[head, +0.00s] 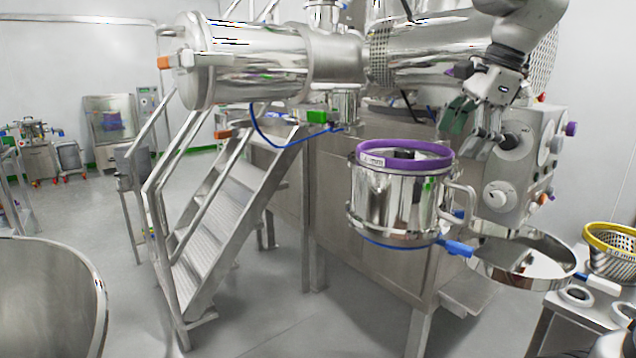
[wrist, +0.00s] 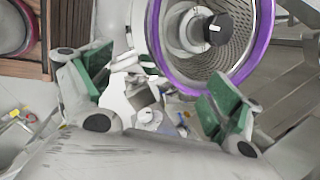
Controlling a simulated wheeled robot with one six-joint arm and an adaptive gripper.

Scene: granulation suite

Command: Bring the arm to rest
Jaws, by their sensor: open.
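My gripper (head: 470,125) is at the upper right of the head view, at the end of my arm, which reaches in from the top. Its green-padded fingers are apart, with nothing seen between them. In the wrist view my gripper (wrist: 155,108) also shows both green pads spread wide. It hangs to the upper right of a steel vessel (head: 385,205) with a purple ring (head: 405,155) on top, in front of a grey control box with knobs (head: 512,195). The purple ring also shows in the wrist view (wrist: 240,60), close beyond the fingers. I cannot tell the exact gap.
Steel steps (head: 225,205) with handrails stand left of the machine. A round steel pan (head: 525,262) and a yellow-rimmed perforated basket (head: 612,250) are at the lower right. A large steel bowl (head: 50,300) is at the lower left. Floor between bowl and steps is clear.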

